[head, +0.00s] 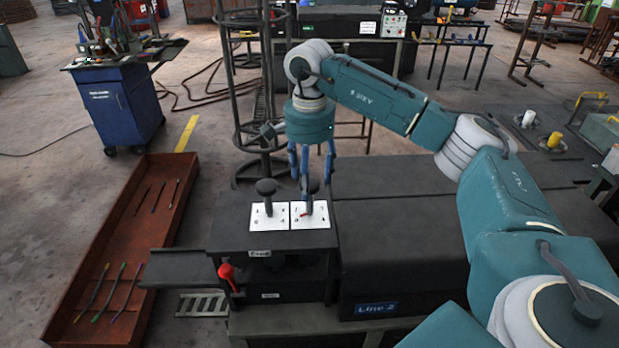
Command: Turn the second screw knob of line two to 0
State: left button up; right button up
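Two dark screw knobs stand side by side on white plates on top of a dark machine block. The left knob (265,187) is free, on its own white plate (262,222). The second knob (314,187) stands on the right white plate (318,220), which has a small red mark near the knob's base; its scale is too small to read. My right gripper (310,176) points down at the second knob, its blue fingers at the knob's head and partly hiding it. I cannot tell whether they touch or grip it. My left gripper is not in view.
A blue "Line 2" label (376,308) is on the machine front. A red-handled lever (227,273) sticks out below the plates. A rust-red tray (70,290) with rods lies at left. A round dark rack (232,70) stands close behind my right gripper.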

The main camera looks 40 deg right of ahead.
notch_tip(320, 180, up, 12)
dwell(0.6)
jog(key=shift+f, duration=0.1)
dwell(0.4)
